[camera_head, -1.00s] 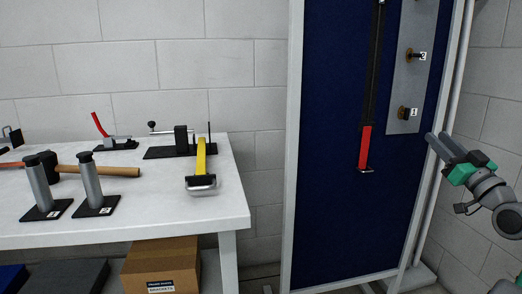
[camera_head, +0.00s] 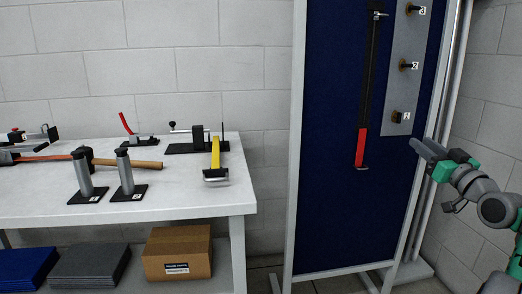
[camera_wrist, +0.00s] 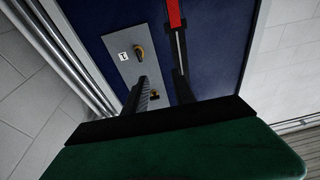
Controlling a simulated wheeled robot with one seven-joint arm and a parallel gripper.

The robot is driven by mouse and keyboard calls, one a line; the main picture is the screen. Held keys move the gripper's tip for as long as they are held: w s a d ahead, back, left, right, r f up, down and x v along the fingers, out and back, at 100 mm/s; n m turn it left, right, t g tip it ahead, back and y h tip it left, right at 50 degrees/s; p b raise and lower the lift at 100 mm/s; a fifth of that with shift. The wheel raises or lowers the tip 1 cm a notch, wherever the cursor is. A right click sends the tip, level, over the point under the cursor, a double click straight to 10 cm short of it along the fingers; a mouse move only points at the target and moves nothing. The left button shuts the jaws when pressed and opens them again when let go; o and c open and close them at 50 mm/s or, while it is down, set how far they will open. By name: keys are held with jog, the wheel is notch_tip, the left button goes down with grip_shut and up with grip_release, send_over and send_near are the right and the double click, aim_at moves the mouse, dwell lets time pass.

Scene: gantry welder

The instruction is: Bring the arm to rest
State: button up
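My gripper (camera_head: 429,149) is at the right of the head view, in front of the blue panel's right edge and near the grey plate. It points up and to the left. In the wrist view its two dark fingers (camera_wrist: 162,92) stand apart with nothing held between them. The blue panel and plate show beyond the fingertips. My arm is bent and runs out at the right edge of the head view.
A blue panel (camera_head: 325,215) holds a red-handled bar clamp (camera_head: 362,145) and a grey plate (camera_head: 397,127) with numbered pegs. A white table (camera_head: 190,207) at the left bears a yellow-handled tool (camera_head: 215,155), a hammer (camera_head: 140,164) and clamps. A cardboard box (camera_head: 178,254) sits below.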

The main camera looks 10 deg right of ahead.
jog(key=w+a+r+g+p, duration=0.15)
jog(key=a+g+p, duration=0.25)
jog(key=a+p, duration=0.65)
jog(key=w+a+r+g+p, duration=0.1)
jog(key=a+r+g+p, duration=0.25)
jog(key=a+p, duration=0.65)
jog(key=s+a+f+g+p, duration=0.1)
jog(key=s+a+g+p, duration=0.2)
jog(key=s, duration=0.6)
jog(key=s+a+f+g+p, duration=0.2)
jog(key=s+a+p, duration=0.3)
jog(key=s+a, duration=0.3)
jog(key=s+a+f+g+h+p, duration=0.1)
jog(key=s+a+g+p, duration=0.3)
jog(key=s, duration=0.6)
jog(key=shift+a+f+g+p, duration=0.4)
jog(key=shift+a+f+g, duration=0.05)
jog(key=shift+a, duration=0.5)
jog(key=shift+w, duration=0.1)
jog(key=shift+d, duration=0.1)
